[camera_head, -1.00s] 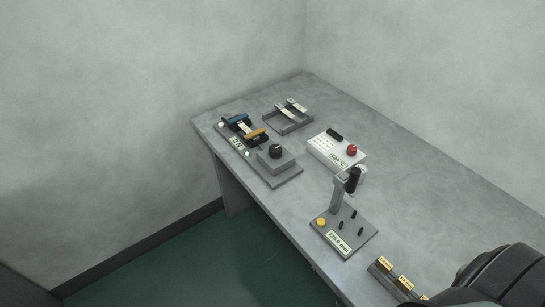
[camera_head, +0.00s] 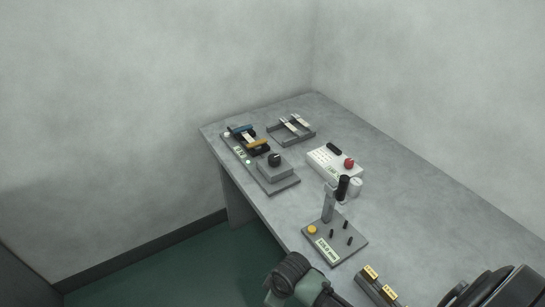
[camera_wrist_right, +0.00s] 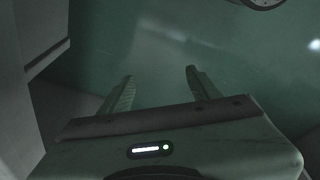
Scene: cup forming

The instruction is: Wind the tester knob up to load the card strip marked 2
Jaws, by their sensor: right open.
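The tester (camera_head: 284,185) stands at the far left of the table, with a black knob (camera_head: 275,159) on a grey block. A blue clamp (camera_head: 241,128) and an orange-yellow clamp (camera_head: 258,145) sit behind the knob. A pale strip (camera_head: 249,137) lies between the clamps; its marking is too small to read. A display on the tester is also unreadable. My right gripper (camera_wrist_right: 160,77) is open and empty in the right wrist view, over green floor and away from the tester. My left gripper is not in view.
A rack (camera_head: 287,138) with pale strips stands behind the tester. A tray with yellow labels (camera_head: 370,271) is nearer.

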